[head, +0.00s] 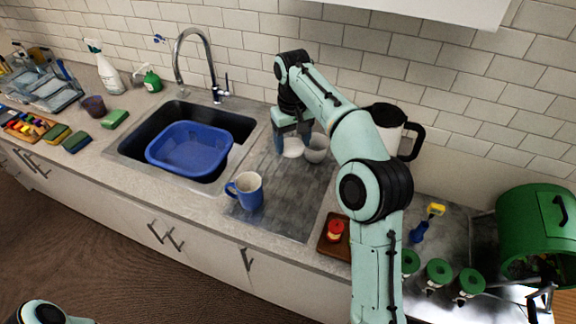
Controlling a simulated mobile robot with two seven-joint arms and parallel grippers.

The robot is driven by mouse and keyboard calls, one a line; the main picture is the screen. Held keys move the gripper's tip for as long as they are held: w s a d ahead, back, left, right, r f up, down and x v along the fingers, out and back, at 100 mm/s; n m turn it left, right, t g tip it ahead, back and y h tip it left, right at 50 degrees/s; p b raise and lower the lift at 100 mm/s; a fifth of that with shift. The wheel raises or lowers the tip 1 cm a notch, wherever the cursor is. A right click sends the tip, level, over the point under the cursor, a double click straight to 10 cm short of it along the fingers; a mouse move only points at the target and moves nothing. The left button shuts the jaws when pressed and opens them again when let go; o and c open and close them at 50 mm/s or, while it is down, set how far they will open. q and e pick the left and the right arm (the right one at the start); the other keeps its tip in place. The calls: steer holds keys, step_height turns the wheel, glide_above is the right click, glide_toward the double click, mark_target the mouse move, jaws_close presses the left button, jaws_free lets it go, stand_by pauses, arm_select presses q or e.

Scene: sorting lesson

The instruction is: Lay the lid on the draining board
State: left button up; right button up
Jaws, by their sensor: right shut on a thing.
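My right gripper (291,139) points down over the back of the grey draining board (277,204), right of the sink. It is shut on a pale, rounded thing (292,149), which I take to be the lid. The fingers partly hide it, and I cannot tell whether it touches the board. A pale cup (316,150) stands close to its right. A blue mug (246,191) with a light inside stands at the board's front left. My left gripper is out of the picture.
A blue basin (190,150) sits in the sink (128,146) under a curved tap (180,55). A white jug (388,118) with a black handle stands behind my right arm. A wooden board (329,249) bears a red thing (335,230). The draining board's middle is clear.

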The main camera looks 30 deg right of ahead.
steer(key=shift+w+d+r, duration=0.1)
steer(key=shift+d+r, duration=0.25)
steer(key=shift+d+f, duration=0.15)
glide_above(294, 191)
step_height(294, 191, down, 8)
step_height(294, 191, down, 5)
steer(key=shift+f+b, duration=0.15)
steer(key=shift+b, duration=0.4)
step_height(294, 191, down, 5)
steer(key=shift+f, duration=0.1)
steer(key=shift+f+b, duration=0.3)
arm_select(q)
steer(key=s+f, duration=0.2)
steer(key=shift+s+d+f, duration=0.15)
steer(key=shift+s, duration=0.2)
